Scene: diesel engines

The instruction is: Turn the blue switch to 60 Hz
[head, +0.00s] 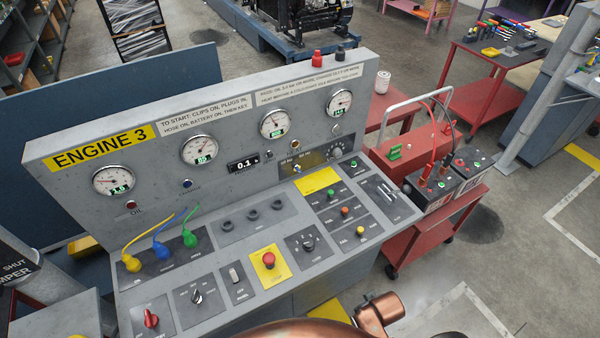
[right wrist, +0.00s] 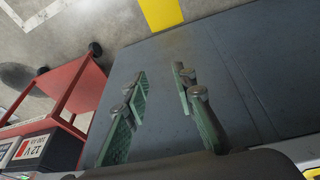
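The grey Engine 3 console (head: 150,185) fills the middle of the head view. A small switch with a blue part (head: 297,168) sits on the dark strip at the foot of its upright panel, right of the 0.1 display. The lettering above it is too small to read surely, and I cannot tell which way it points. In the right wrist view my right gripper (right wrist: 159,84) has its green fingers apart with nothing between them, in front of a plain grey-blue surface. It does not show in the head view. My left gripper is in neither view.
Gauges (head: 274,124), colored plugs (head: 161,249), a red button (head: 269,259) and several knobs crowd the console. A red cart (head: 413,242) with batteries (head: 432,187) stands to its right. It also shows in the right wrist view (right wrist: 75,90).

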